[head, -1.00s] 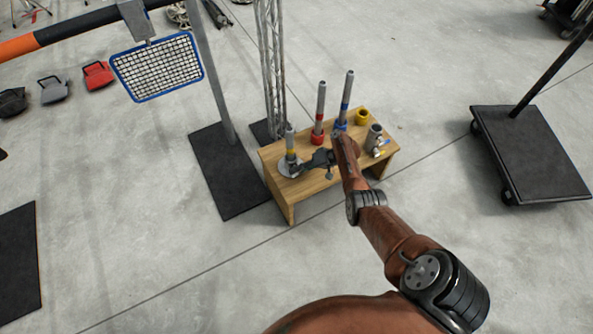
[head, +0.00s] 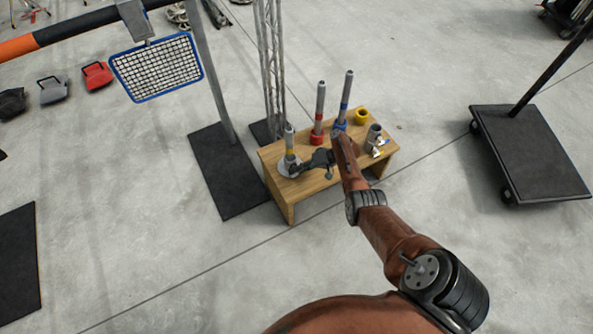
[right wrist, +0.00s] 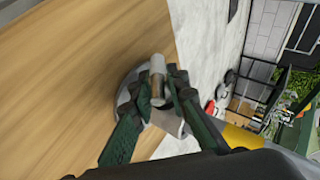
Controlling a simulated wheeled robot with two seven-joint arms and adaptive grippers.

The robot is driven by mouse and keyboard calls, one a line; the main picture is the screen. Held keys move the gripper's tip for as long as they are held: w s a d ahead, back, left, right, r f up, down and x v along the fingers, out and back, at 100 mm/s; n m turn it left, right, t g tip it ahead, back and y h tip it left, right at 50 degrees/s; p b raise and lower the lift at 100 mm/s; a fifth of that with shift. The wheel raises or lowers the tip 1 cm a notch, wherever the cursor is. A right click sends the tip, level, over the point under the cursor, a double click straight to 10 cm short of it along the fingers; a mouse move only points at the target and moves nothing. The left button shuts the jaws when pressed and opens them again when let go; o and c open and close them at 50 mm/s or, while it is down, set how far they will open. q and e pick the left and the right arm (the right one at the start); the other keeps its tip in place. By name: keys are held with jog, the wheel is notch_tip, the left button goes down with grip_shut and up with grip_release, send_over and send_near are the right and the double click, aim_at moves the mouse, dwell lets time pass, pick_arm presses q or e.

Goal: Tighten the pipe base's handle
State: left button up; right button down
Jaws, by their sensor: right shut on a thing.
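The pipe base (head: 284,170) is a round, pale grey disc at the left end of a small wooden table, with an upright grey, yellow-banded pipe (head: 289,137) on it. My right gripper (head: 299,167) reaches it from the right, low beside the pipe. In the right wrist view the fingers (right wrist: 162,98) are shut around a short metal cylinder, which looks like the base's handle (right wrist: 157,69). The rim of the base (right wrist: 122,97) shows behind the fingers. The fingers hide part of the handle and base. My left gripper is not in view.
The wooden table (head: 311,184) also holds a red-banded pipe (head: 319,103), a blue-banded pipe (head: 346,95), a yellow ring (head: 361,116) and a grey cup-like piece (head: 374,137). A metal truss (head: 270,60) stands behind. A black cart (head: 530,165) stands at right.

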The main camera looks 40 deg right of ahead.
jog(key=c, duration=2.2)
grip_release()
jog(key=shift+s+a+f, duration=0.15)
jog(key=shift+a+f, duration=0.05)
jog(key=shift+f, duration=0.05)
jog(key=shift+o, duration=0.5)
jog(key=shift+r, duration=0.1)
jog(key=shift+d, duration=0.15)
jog(key=shift+r, duration=0.1)
